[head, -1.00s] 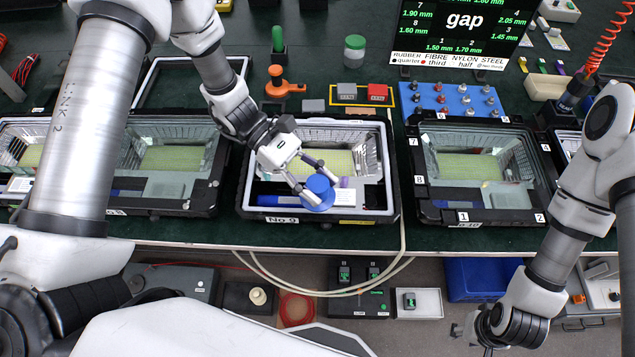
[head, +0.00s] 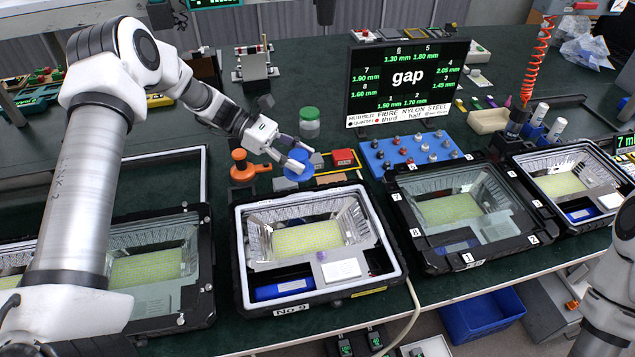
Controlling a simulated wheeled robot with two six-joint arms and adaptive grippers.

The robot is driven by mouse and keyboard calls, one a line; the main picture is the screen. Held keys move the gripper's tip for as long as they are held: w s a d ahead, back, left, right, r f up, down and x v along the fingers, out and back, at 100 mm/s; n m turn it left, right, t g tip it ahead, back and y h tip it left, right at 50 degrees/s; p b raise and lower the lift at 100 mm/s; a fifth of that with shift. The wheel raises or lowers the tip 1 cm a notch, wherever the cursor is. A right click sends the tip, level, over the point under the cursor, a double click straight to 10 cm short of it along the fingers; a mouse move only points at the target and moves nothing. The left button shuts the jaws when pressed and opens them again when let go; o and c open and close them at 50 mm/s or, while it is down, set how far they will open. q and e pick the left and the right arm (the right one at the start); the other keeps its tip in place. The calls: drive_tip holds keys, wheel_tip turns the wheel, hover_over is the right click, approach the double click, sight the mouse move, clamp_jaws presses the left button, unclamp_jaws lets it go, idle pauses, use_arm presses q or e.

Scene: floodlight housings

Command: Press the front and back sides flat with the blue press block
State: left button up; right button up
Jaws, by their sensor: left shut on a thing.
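The blue press block (head: 298,167) is round and held in my left gripper (head: 294,160), whose fingers are shut on it. A white strip (head: 241,255) runs around the housing's rim. The housing is open, with a yellow-green panel (head: 307,238) inside. The rim's front side is uncovered. My right gripper is out of view; only part of my right arm shows at the right edge.
An orange tool (head: 247,168) stands left of the block. Grey and red blocks (head: 343,157) lie close to its right. A blue tray of knobs (head: 412,150) and the gap screen (head: 408,82) stand further right. A glazed housing (head: 466,258) sits right of No 9.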

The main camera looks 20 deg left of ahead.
sight(299, 176)
use_arm(q)
drive_tip(key=shift+d, duration=0.15)
drive_tip(key=shift+a+f, duration=0.15)
drive_tip(key=shift+a, duration=0.1)
drive_tip(key=shift+f, duration=0.15)
wheel_tip(299, 176, down, 6)
drive_tip(key=b, duration=0.4)
drive_tip(key=shift+r, duration=0.25)
drive_tip(key=shift+d, duration=0.1)
drive_tip(key=shift+r, duration=0.1)
drive_tip(key=shift+w+b, duration=0.15)
drive_tip(key=shift+b, duration=0.2)
drive_tip(key=shift+f+b, duration=0.85)
drive_tip(key=shift+f, duration=0.25)
idle(0.5)
